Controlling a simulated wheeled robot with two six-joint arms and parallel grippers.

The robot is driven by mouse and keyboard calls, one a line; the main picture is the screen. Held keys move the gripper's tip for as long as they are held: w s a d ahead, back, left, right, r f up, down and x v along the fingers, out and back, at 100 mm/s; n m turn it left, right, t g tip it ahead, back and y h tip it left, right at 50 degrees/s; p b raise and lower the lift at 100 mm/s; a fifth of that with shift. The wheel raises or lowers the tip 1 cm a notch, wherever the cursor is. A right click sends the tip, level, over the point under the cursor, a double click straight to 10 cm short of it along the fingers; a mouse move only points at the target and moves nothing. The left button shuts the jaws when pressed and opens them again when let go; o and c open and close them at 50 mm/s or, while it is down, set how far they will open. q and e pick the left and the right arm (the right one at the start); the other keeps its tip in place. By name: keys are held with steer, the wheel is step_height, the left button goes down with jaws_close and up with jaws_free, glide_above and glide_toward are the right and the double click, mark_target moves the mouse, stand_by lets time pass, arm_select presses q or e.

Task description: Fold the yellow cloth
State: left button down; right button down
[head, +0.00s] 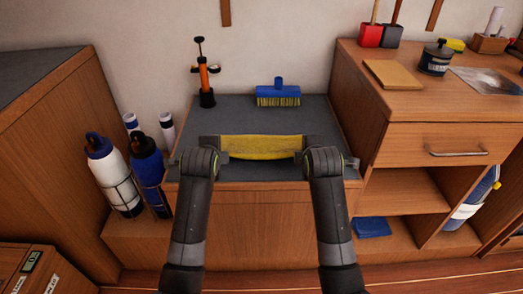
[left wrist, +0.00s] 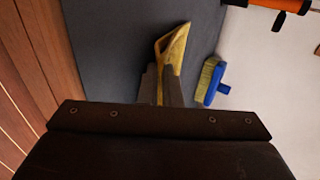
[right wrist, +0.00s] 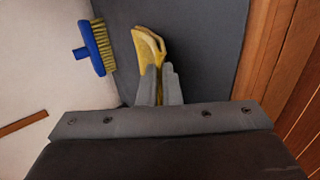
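The yellow cloth (head: 262,148) spans between my two grippers over the dark grey top of the low cabinet, as a narrow folded band. My left gripper (left wrist: 161,88) is shut on one end of the cloth (left wrist: 176,50), its fingers close together on it. My right gripper (right wrist: 158,85) is shut on the other end of the cloth (right wrist: 148,48), which shows doubled edges. I cannot tell whether the cloth's lower edge touches the surface.
The grey cabinet top (head: 235,112) is clear around the cloth. A blue brush (head: 278,95) and an orange pump (head: 206,85) stand behind it. Bottles (head: 148,170) stand in racks at the left. A taller wooden cabinet (head: 440,145) borders the right.

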arm_select(q)
steer(key=shift+s+f, duration=0.1)
arm_select(e)
steer(key=shift+s+f, duration=0.1)
